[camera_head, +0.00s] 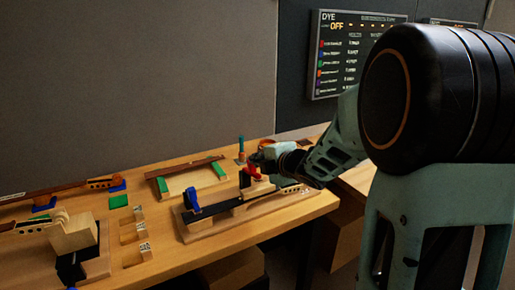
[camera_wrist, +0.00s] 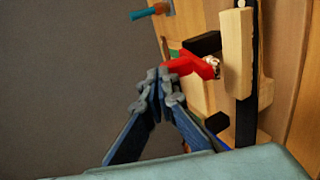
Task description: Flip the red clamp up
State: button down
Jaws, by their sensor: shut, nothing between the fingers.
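The red clamp (camera_head: 251,171) stands on the long wooden fixture on the bench, near the fixture's far right end. In the wrist view the red clamp (camera_wrist: 196,66) reaches left from a pale wood block (camera_wrist: 236,52). My gripper (camera_wrist: 158,74) is shut and empty, with its fingertips right at the clamp's left end. I cannot tell whether they touch it. In the head view my gripper (camera_head: 262,159) is just above and beside the clamp and hides part of it.
A blue clamp (camera_head: 191,200) stands at the fixture's near left end. The wooden fixture base (camera_head: 205,228) carries a dark bar. A frame with green ends (camera_head: 220,170) lies behind it. Wooden blocks (camera_head: 75,232) stand at left. A display panel (camera_head: 345,55) hangs on the wall.

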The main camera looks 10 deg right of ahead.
jog(key=shift+w+a+r+g+p, duration=0.15)
jog(key=shift+w+r+g+p, duration=0.25)
jog(key=shift+p, duration=0.95)
jog(key=shift+w+a+r+g+p, duration=0.15)
jog(key=shift+r+g+p, duration=0.3)
jog(key=shift+p, duration=0.9)
jog(key=g+p, duration=0.1)
jog(key=p, duration=0.2)
jog(key=shift+w+r+h, duration=0.1)
jog(key=shift+w+h, duration=0.3)
jog(key=shift+w+a+r+p, duration=0.15)
jog(key=shift+w+p, duration=0.1)
jog(key=shift+p, duration=0.4)
jog(key=p, duration=0.1)
jog(key=w+p, duration=0.2)
jog(key=shift+w+a+r, duration=0.2)
jog(key=shift+a+r, duration=0.2)
jog(key=shift+w+a+p, duration=0.2)
jog(key=shift+w+p, duration=0.1)
jog(key=shift+w, duration=0.3)
jog(key=shift+w+a+p, duration=0.2)
jog(key=shift+w+p, duration=0.1)
jog(key=shift+w, duration=0.25)
jog(key=shift+w+f, duration=0.1)
jog(key=shift+w, duration=0.25)
